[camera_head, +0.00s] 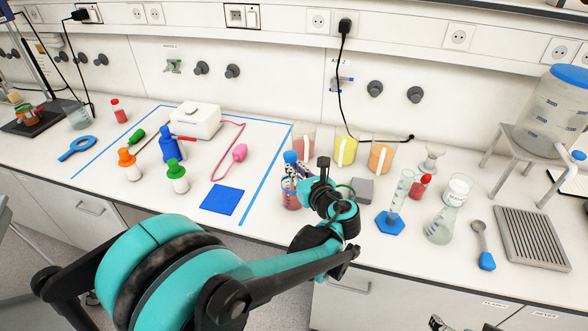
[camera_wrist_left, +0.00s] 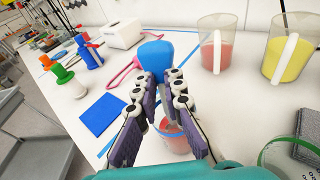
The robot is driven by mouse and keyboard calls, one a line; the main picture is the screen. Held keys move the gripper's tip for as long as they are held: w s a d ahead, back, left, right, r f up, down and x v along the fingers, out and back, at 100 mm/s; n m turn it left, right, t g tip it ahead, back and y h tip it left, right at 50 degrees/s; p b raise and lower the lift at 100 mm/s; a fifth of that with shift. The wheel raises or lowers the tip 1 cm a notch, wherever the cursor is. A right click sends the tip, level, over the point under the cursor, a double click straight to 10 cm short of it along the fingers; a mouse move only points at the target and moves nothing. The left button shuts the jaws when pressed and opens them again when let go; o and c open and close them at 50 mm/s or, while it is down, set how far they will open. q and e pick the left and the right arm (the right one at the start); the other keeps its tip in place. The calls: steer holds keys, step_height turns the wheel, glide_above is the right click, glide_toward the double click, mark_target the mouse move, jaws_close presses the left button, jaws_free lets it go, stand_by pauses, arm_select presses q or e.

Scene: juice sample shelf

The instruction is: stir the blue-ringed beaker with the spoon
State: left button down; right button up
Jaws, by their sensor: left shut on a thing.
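My left gripper (camera_head: 299,170) is shut on a spoon with a blue handle (camera_head: 291,157); the handle also shows above the fingers in the left wrist view (camera_wrist_left: 156,52). A beaker with a blue ring and red liquid (camera_head: 290,198) stands on the bench just below the fingers. In the left wrist view the beaker (camera_wrist_left: 176,144) shows between and below the fingers. The spoon's lower end is hidden, so I cannot tell how deep it sits. Only a small piece of my right gripper (camera_head: 437,322) shows at the bottom edge of the head view.
Jugs with red (camera_head: 303,138), yellow (camera_head: 345,148) and orange (camera_head: 381,157) contents stand behind. A green-ringed beaker (camera_wrist_left: 278,158) and a grey block (camera_head: 363,190) are close right of my gripper. Another blue-handled spoon (camera_head: 486,260) lies far right. A blue square (camera_head: 222,200) lies left.

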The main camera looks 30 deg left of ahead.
arm_select(q)
step_height(320, 180, up, 10)
steer(key=p, duration=0.7)
steer(key=shift+f, duration=0.25)
